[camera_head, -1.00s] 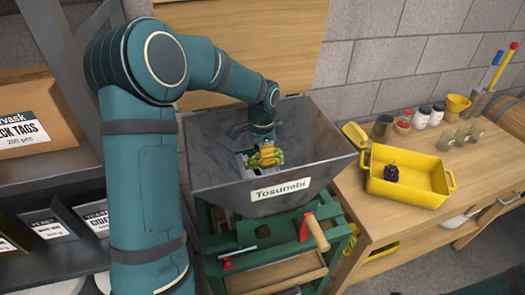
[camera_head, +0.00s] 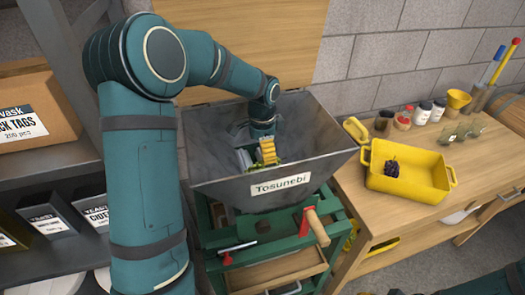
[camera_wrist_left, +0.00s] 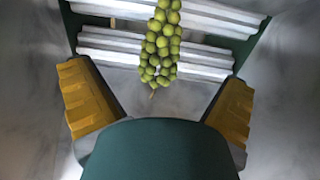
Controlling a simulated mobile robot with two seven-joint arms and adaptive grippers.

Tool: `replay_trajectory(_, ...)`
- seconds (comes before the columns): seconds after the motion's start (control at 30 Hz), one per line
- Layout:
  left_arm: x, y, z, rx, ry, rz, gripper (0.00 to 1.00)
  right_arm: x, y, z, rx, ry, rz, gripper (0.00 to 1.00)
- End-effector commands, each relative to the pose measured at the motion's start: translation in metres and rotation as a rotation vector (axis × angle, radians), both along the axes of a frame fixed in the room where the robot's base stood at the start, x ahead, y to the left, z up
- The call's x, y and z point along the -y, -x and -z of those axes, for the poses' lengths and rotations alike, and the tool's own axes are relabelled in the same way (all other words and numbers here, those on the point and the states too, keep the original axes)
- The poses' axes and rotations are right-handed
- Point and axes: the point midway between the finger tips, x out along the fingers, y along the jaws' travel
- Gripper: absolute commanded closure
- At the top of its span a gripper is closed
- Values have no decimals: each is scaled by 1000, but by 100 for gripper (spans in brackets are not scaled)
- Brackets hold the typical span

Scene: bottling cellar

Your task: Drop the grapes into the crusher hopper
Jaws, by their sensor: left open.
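The grey metal crusher hopper (camera_head: 327,150), labelled "Tosunebi", stands on a green frame. My left gripper (camera_head: 260,156) is down inside it, open, with its yellow finger pads spread wide. A bunch of green grapes (camera_wrist_left: 160,42) lies at the bottom of the hopper across the pale ribbed rollers (camera_wrist_left: 110,45), beyond the fingers and apart from both in the left wrist view. In the head view the gripper and front wall hide most of it. A dark purple bunch of grapes (camera_head: 391,169) lies in the yellow crate (camera_head: 425,180).
The crate stands on the wooden bench (camera_head: 490,175) right of the hopper. Shelves with boxes (camera_head: 35,108) are at left. The hopper walls closely surround my left gripper.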

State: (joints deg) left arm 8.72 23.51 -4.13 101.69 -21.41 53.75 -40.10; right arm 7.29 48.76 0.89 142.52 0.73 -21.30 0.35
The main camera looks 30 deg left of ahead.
Motion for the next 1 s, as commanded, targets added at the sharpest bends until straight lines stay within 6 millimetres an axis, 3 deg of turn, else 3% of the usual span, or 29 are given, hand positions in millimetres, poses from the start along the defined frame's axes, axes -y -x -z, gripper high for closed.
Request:
replay_trajectory(0.53, -2, -2, -98, 4, 0, 0, 0, 0, 0, 0, 0, 0, 0, 66)
replay_trajectory(0.7, -2, -3, -112, 3, 0, 1, 0, 0, 0, 0, 0, 0, 0, 66)
replay_trajectory(1.0, -2, -2, -115, 1, 1, 1, 0, 0, 0, 0, 0, 0, 0, 66)
